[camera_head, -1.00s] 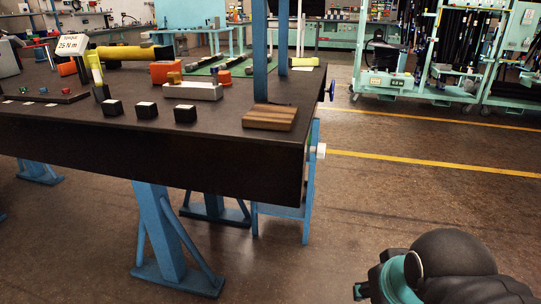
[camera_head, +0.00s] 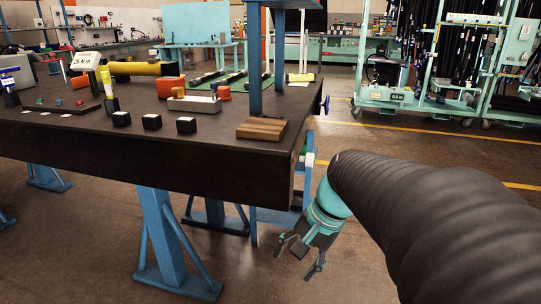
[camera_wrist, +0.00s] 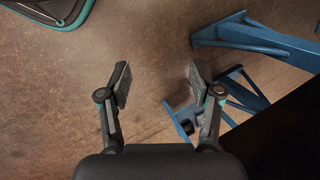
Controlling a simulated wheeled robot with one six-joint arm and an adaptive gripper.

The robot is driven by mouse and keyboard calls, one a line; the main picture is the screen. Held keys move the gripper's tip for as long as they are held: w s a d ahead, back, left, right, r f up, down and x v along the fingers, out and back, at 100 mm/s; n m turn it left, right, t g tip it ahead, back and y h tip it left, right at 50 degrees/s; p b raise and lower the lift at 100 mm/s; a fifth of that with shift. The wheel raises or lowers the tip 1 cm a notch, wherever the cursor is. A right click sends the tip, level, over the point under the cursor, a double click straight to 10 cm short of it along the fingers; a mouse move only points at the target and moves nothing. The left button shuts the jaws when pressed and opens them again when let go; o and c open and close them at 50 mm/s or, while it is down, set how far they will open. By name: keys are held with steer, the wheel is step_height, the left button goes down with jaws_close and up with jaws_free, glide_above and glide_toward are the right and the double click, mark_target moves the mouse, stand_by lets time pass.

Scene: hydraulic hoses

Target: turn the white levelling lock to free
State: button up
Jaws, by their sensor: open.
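The white levelling lock (camera_head: 309,159) is a small white knob on the blue stand at the right end of the dark workbench, below the top's edge. Its exact setting is too small to read. My gripper (camera_head: 298,258) is open and empty, hanging fingers-down below and close to the lock, apart from it. In the wrist view the two fingers (camera_wrist: 160,85) are spread with only floor between them. The lock is not clearly visible in that view.
The dark workbench (camera_head: 150,157) carries blocks and a wooden block (camera_head: 262,129) near its right corner. Blue legs (camera_head: 165,240) stand under it; they also show in the wrist view (camera_wrist: 250,45). A blue handwheel (camera_head: 325,105) juts from the right end.

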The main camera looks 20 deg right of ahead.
steer(key=w+d+m+y, duration=0.3)
steer(key=w+d+m, duration=0.1)
steer(key=m+t+y+p, duration=0.2)
steer(key=m+t+y, duration=0.6)
steer(key=m, duration=0.5)
glide_toward(308, 160)
steer(key=x, duration=0.3)
steer(key=w+x, duration=0.1)
steer(key=x, duration=0.2)
steer(key=d+x, duration=0.1)
steer(key=x, duration=0.3)
steer(key=shift+w+a+f, duration=0.1)
steer(key=shift+w+f, duration=0.15)
steer(key=shift+f, duration=0.15)
steer(key=c, duration=1.2)
steer(key=shift+o, duration=0.2)
